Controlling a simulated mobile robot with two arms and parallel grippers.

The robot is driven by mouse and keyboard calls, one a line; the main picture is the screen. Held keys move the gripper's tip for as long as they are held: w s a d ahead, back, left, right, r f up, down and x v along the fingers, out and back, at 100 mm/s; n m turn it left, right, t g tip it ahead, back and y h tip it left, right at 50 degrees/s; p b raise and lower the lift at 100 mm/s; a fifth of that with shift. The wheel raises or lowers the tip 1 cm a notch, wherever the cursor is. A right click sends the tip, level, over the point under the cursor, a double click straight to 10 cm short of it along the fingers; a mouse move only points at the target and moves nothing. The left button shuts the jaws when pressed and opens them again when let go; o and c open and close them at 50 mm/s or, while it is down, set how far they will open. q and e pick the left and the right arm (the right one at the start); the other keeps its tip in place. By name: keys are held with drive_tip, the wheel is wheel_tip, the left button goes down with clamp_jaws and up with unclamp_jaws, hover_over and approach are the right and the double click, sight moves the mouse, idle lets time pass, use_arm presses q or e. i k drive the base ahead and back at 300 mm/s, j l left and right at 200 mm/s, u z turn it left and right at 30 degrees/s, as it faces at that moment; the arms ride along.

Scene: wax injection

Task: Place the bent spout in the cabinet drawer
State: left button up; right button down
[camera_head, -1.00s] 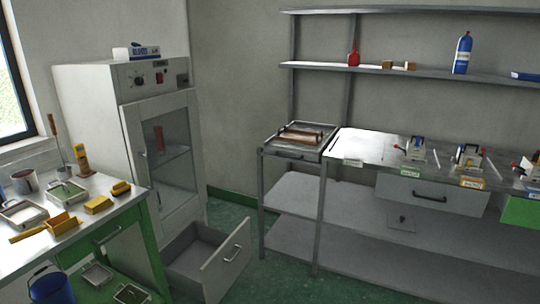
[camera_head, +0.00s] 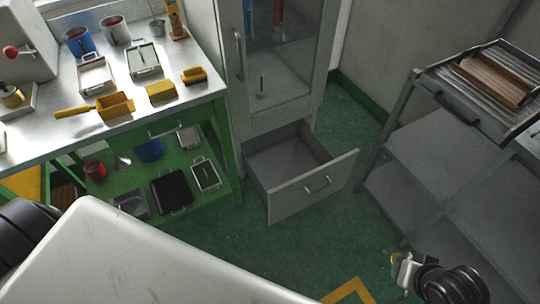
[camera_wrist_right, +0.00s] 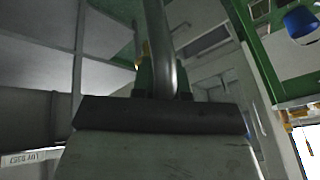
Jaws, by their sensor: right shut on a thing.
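The cabinet drawer (camera_head: 318,184) is pulled open at the foot of the grey cabinet (camera_head: 237,70) in the head view, and its visible inside looks empty. My right gripper (camera_head: 399,264) is low at the right of the head view, to the right of the drawer and apart from it. In the right wrist view it is shut on the bent spout (camera_wrist_right: 160,45), a grey metal tube that rises from between the fingers. The spout's far end is cut off by the frame, and its shape is unclear in the head view. My left gripper is not in view.
A green workbench (camera_head: 214,112) with yellow blocks, pans and cups stands left of the cabinet. A grey rack (camera_head: 440,165) with a tray (camera_head: 478,112) on top stands at the right. Green floor (camera_head: 345,235) lies clear between drawer and rack.

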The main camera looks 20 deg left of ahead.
sight(292, 162)
drive_tip(key=i+l+u, duration=0.1)
drive_tip(key=i+u, duration=0.15)
drive_tip(key=u, duration=0.2)
drive_tip(key=i+l+u, duration=0.2)
drive_tip(key=u, duration=0.2)
drive_tip(key=i+l+u, duration=0.25)
drive_tip(key=u, duration=0.2)
drive_tip(key=i+l+u, duration=0.1)
drive_tip(key=l+u, duration=0.35)
drive_tip(key=i+l+u, duration=0.1)
drive_tip(key=l+u, duration=0.15)
drive_tip(key=u, duration=0.2)
